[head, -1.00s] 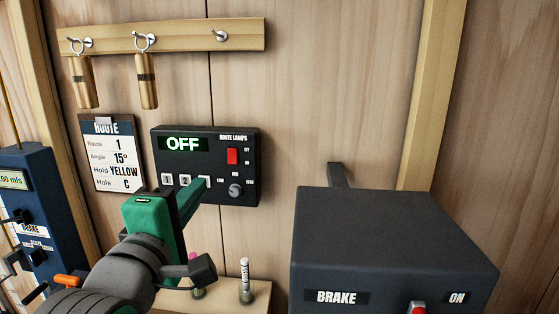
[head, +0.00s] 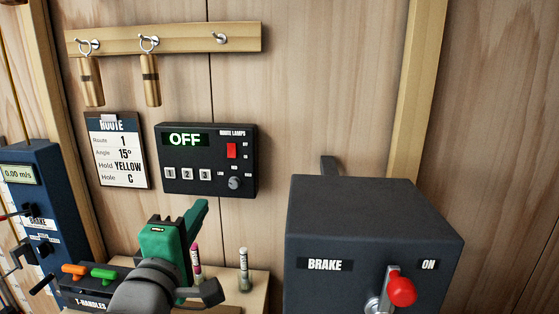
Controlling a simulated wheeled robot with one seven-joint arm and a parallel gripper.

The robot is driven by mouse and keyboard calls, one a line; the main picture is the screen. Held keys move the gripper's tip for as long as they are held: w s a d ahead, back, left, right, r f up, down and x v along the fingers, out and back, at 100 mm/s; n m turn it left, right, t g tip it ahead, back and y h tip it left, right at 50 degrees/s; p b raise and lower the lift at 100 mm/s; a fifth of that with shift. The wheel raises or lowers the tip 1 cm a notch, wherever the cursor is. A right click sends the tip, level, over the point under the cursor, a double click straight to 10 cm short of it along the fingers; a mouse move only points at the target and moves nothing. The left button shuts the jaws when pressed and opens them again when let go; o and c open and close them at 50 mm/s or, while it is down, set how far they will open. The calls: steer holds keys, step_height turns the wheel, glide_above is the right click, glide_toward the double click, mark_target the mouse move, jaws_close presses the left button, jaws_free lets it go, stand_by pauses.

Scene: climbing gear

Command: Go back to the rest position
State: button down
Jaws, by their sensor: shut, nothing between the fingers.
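My gripper (head: 198,218) is the green part at the end of my dark grey arm, in the lower left middle of the head view. Its fingers point up and away, below the route lamps box (head: 207,159), and stand apart from it in the picture. The fingers are together and hold nothing. The box is black, with a green OFF display, a red switch, buttons 1, 2 and 3, and a knob.
A dark brake box (head: 372,240) with a red-knobbed lever (head: 401,291) fills the lower right. Two markers stand on a wooden shelf (head: 260,286) beside my gripper. Orange and green T-handles (head: 103,274) sit at lower left. A route card (head: 118,152) hangs on the wall.

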step_height(320, 180, down, 20)
steer(key=w+d+m+y, duration=0.1)
steer(key=w+d+m, duration=0.1)
steer(key=d, duration=0.1)
steer(key=s+d+f+m+g+y, duration=0.15)
steer(key=s+f, duration=0.25)
steer(key=f, duration=0.4)
steer(key=s+d+f+m, duration=0.1)
steer(key=s+d+f, duration=0.15)
steer(key=f, duration=0.45)
steer(key=s+d+f+m+g, duration=0.1)
steer(key=s+d+f+m, duration=0.2)
steer(key=s, duration=0.4)
steer(key=s+d+f+m, duration=0.2)
steer(key=s+f, duration=0.4)
steer(key=s, duration=0.1)
steer(key=s+d+f+m+g, duration=0.1)
steer(key=s+d+f+m, duration=0.2)
steer(key=s, duration=0.5)
steer(key=s+d+m+h, duration=0.1)
steer(key=s+m, duration=0.3)
steer(key=s, duration=0.6)
steer(key=shift+d+f, duration=0.15)
steer(key=shift+d, duration=0.05)
